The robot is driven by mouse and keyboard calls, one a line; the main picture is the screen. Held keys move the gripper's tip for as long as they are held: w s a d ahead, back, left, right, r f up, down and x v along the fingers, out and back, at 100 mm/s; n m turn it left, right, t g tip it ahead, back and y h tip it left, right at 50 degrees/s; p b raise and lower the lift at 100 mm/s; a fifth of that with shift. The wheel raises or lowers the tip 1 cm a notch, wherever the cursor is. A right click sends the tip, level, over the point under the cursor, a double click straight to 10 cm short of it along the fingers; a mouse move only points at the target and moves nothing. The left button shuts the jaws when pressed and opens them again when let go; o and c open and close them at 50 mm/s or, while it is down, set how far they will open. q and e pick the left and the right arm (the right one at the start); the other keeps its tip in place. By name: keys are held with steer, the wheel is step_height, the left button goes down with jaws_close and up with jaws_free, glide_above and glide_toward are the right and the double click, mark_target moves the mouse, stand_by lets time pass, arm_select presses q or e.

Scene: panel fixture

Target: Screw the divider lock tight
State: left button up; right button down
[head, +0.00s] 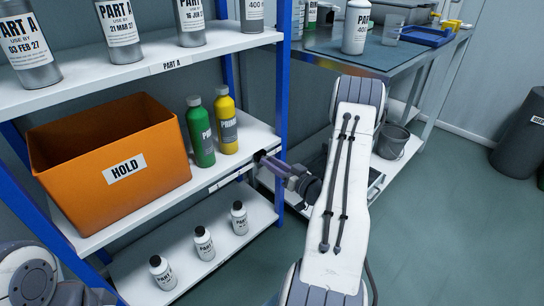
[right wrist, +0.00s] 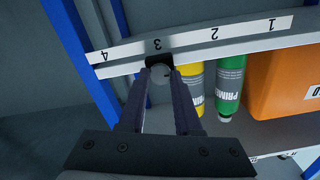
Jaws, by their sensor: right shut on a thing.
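In the right wrist view the two fingers of my right gripper (right wrist: 159,77) are shut on the knob, one on each side. The knob's thread and how tight it sits cannot be seen. My left gripper is not in view.
An orange HOLD bin (head: 105,160), a green bottle (head: 200,132) and a yellow bottle (head: 225,122) stand on the middle shelf (head: 255,133). Small white bottles (head: 204,243) stand below. A blue post (head: 284,70) is close to my right gripper. A steel bench (head: 400,62) stands behind.

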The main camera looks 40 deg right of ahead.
steer(key=shift+s+f+m+p, duration=0.1)
steer(key=shift+m+p, duration=3.75)
steer(key=shift+m, duration=4.05)
steer(key=shift+f+m+p, duration=0.1)
steer(key=shift+m+p, duration=3.75)
steer(key=shift+m, duration=4.05)
steer(key=c, duration=0.6)
jaws_free()
steer(key=s+p, duration=0.1)
steer(key=s, duration=0.9)
steer(key=shift+s+d, duration=0.2)
steer(key=shift+d, duration=0.2)
